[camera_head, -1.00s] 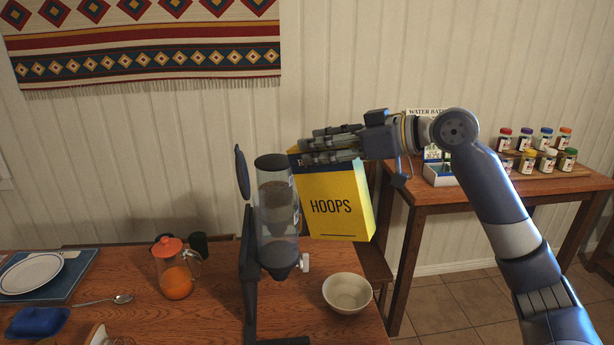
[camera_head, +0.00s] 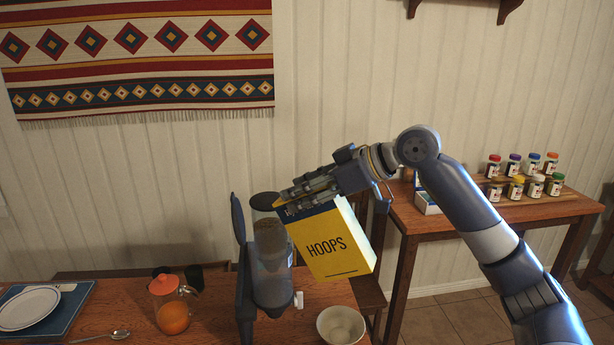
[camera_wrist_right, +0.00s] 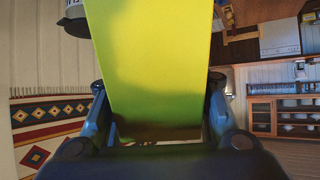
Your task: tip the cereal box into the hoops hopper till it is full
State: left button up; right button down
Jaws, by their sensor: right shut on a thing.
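The yellow cereal box (camera_head: 337,246) marked HOOPS is tilted, its top end leaning left to the rim of the hopper. My right gripper (camera_head: 305,196) is shut on the box near its top; in the right wrist view the box (camera_wrist_right: 150,65) fills the space between the fingers. The box's mouth is hidden by the gripper. My left gripper is out of view.
A pale bowl (camera_head: 341,326) stands right of the hopper's foot. An orange-lidded jug (camera_head: 172,308), a spoon (camera_head: 112,335) and a plate (camera_head: 28,308) lie to the left. A side table (camera_head: 440,222) with spice jars stands behind on the right.

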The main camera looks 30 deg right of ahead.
aim_at(279, 199)
jog(key=shift+w+a+f+g+h+p, duration=0.15)
jog(key=shift+w+a+g+h+p, duration=0.2)
jog(key=shift+p, duration=1.1)
jog(key=shift+w+a+f+g+h+p, duration=0.15)
jog(key=shift+w+g+h+p, duration=0.3)
jog(key=shift+p, duration=1)
jog(key=g+p, duration=0.1)
jog(key=p, duration=0.1)
jog(key=f+p, duration=0.1)
jog(key=p, duration=0.1)
jog(key=shift+w+a+g+h, duration=0.3)
jog(key=shift+w+a+g, duration=0.05)
jog(key=shift+w+g, duration=0.05)
jog(key=g+p, duration=0.1)
jog(key=w+f+h+p, duration=0.1)
jog(key=p, duration=0.1)
jog(key=shift+a+f+g, duration=0.15)
jog(key=shift+a+g, duration=0.2)
jog(key=shift+g, duration=0.05)
jog(key=shift+w+a+f+g+h+p, duration=0.3)
jog(key=shift+f+g+h+p, duration=0.3)
jog(key=shift+p, duration=0.45)
jog(key=shift+w+f+g, duration=0.2)
jog(key=shift+w+g, duration=0.05)
jog(key=shift+g, duration=0.15)
jog(key=shift+a+f+g+h, duration=0.1)
jog(key=shift+f+g+h, duration=0.1)
jog(key=shift+g+h, duration=0.8)
jog(key=shift+g, duration=0.5)
dwell(0.7)
